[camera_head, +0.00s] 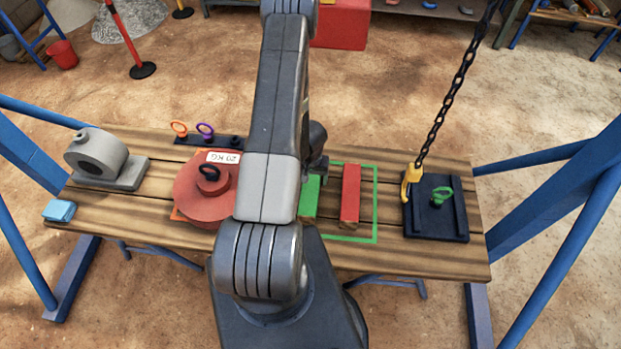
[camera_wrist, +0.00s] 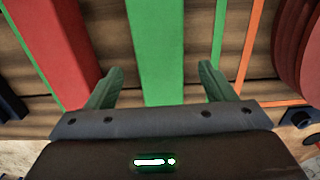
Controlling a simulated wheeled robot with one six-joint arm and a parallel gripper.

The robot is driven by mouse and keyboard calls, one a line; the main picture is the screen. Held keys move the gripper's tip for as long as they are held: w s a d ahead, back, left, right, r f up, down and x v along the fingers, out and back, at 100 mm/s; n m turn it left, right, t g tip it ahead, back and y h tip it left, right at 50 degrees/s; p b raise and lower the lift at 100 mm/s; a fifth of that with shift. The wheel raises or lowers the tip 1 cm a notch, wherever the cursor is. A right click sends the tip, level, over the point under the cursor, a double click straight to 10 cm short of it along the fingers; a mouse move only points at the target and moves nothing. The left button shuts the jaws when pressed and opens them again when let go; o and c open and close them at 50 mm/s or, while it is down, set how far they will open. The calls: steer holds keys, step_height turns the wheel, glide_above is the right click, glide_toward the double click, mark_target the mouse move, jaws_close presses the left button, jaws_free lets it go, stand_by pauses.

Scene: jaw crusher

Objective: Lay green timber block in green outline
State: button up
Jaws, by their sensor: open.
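The green timber block (camera_head: 309,198) is partly hidden by my arm in the head view. The wrist view shows the green block (camera_wrist: 158,45) running lengthwise between my two fingers, with a gap on each side. My gripper (camera_wrist: 158,85) is open and empty above the table; how far above the block I cannot tell. The green outline (camera_head: 376,205) is painted on the table, its left part hidden by my arm. A red block (camera_head: 350,195) lies inside it. In the wrist view, outline lines (camera_wrist: 218,35) show on both sides of the two blocks.
A red 20 kg disc (camera_head: 188,190) lies left of my arm, with an orange outline (camera_wrist: 240,80) beside it. A dark plate (camera_head: 436,218) with a green eyebolt and hanging chain (camera_head: 455,85) is at the right. A grey casting (camera_head: 105,160) and blue block (camera_head: 59,210) are far left.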

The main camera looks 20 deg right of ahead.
mark_target(310, 186)
steer(key=shift+r+p, duration=1.5)
steer(key=shift+r, duration=0.7)
steer(key=shift+c, duration=0.5)
